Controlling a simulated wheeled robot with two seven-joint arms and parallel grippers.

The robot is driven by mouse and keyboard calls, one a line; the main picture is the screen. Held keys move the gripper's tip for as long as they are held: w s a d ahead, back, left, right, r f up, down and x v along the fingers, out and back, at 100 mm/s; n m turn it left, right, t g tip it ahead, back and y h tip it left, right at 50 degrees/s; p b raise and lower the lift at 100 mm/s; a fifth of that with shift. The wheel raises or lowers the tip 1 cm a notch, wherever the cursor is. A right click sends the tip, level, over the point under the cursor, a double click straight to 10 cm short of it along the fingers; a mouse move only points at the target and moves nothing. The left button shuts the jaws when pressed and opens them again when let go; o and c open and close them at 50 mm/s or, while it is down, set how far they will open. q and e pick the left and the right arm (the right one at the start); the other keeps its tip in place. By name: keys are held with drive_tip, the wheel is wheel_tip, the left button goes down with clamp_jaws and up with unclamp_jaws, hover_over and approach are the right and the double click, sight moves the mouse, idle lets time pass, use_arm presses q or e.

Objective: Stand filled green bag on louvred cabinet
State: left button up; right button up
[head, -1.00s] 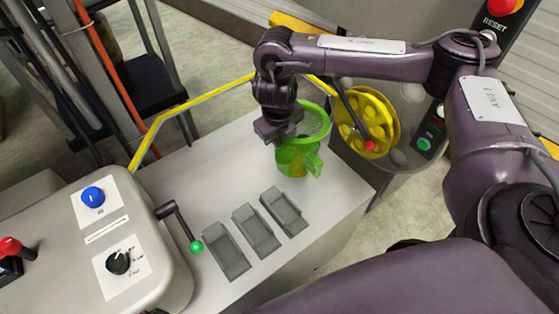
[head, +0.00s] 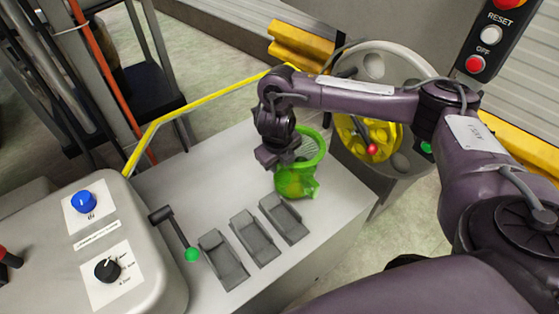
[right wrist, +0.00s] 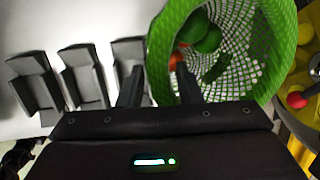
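The green mesh bag (head: 296,181) is upright with its round mouth upward, over the pale cabinet top (head: 205,172) behind three grey louvres (head: 239,250). Its base looks at or just above the surface; I cannot tell if it touches. In the right wrist view, the bag's rim (right wrist: 164,45) passes between the two fingers of my right gripper (right wrist: 160,85), one finger outside and one inside the mouth. The gripper looks closed on that rim. Green and orange items (right wrist: 203,36) show inside the bag. My left gripper is not in view.
A grey box with a blue knob (head: 84,202) and a green-tipped lever (head: 191,254) stands on the left. A yellow wheel (head: 355,135) with a red knob is close behind the bag at right. A yellow rail (head: 200,102) runs behind the cabinet top.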

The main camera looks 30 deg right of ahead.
drive_tip(key=shift+o, duration=0.5)
drive_tip(key=shift+r, duration=0.2)
drive_tip(key=shift+r, duration=0.3)
drive_tip(key=p+v, duration=0.4)
drive_tip(key=v, duration=0.7)
drive_tip(key=shift+p, duration=0.35)
